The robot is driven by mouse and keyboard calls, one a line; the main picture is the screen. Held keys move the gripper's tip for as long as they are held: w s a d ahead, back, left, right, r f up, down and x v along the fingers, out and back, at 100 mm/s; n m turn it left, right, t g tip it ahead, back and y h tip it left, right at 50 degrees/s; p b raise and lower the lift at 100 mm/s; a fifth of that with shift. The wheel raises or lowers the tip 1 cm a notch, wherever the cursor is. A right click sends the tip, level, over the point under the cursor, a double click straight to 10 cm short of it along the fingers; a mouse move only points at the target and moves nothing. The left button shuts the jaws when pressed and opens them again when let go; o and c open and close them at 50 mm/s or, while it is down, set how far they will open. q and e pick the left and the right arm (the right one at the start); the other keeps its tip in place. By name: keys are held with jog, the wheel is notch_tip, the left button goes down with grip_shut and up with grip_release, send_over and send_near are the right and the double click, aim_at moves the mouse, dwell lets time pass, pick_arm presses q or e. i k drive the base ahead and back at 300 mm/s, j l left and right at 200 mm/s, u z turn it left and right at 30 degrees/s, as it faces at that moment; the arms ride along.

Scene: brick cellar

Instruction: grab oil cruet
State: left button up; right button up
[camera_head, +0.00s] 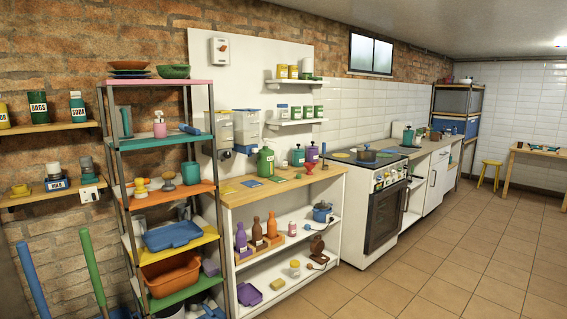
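No label marks an oil cruet, and I cannot tell for sure which vessel it is. A green jug-like vessel with a narrow neck (265,161) stands upright on the wooden counter (235,194), left of the stove. On the shelf below are a purple bottle (241,239) and brown bottles (257,233) in an orange tray. Neither of my grippers is in view.
A metal shelf rack (105,150) with bowls and trays stands at left, close by. Blue (32,283) and green (93,268) poles rise at the lower left. The stove (383,215) adjoins the counter. The tiled floor (450,260) at right is clear.

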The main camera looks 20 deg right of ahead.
aim_at(284, 158)
jog(key=i+l+z, duration=0.5)
jog(key=i+z, duration=0.65)
jog(key=i, duration=1.45)
